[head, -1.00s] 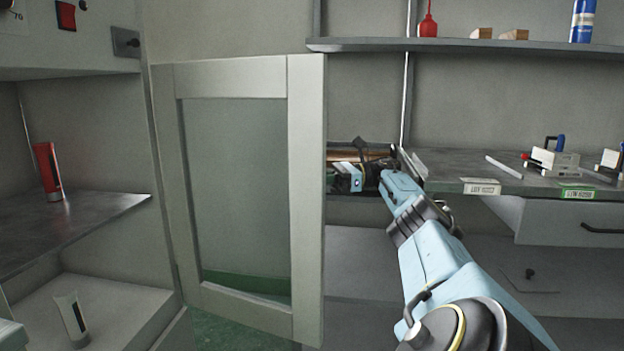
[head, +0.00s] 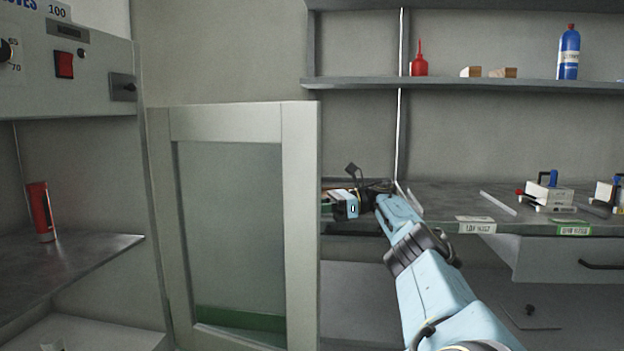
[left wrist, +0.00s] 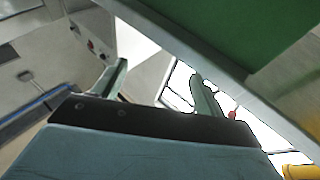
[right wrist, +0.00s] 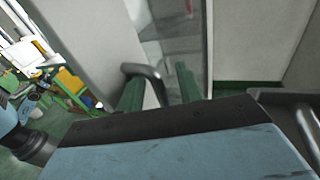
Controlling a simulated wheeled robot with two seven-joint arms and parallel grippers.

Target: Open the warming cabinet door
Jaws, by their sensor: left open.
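The warming cabinet (head: 66,125) stands at the left with its compartment uncovered. Its pale framed door (head: 300,220) with a glass pane stands swung well out, to the right of the compartment. My right gripper (head: 347,203) is beyond the door's free edge, partly hidden by it. In the right wrist view a dark handle (right wrist: 146,72) lies at my right gripper's fingers (right wrist: 160,90), which are apart; a gap shows beside the right-hand finger. My left gripper is not in the head view; in the left wrist view its fingers (left wrist: 160,88) are apart and empty.
A red tube (head: 40,210) stands on the cabinet shelf (head: 85,262). A workbench (head: 440,205) with small moulds lies behind my right arm. A wall shelf (head: 440,84) above holds a red bottle (head: 419,62) and a blue bottle (head: 568,55).

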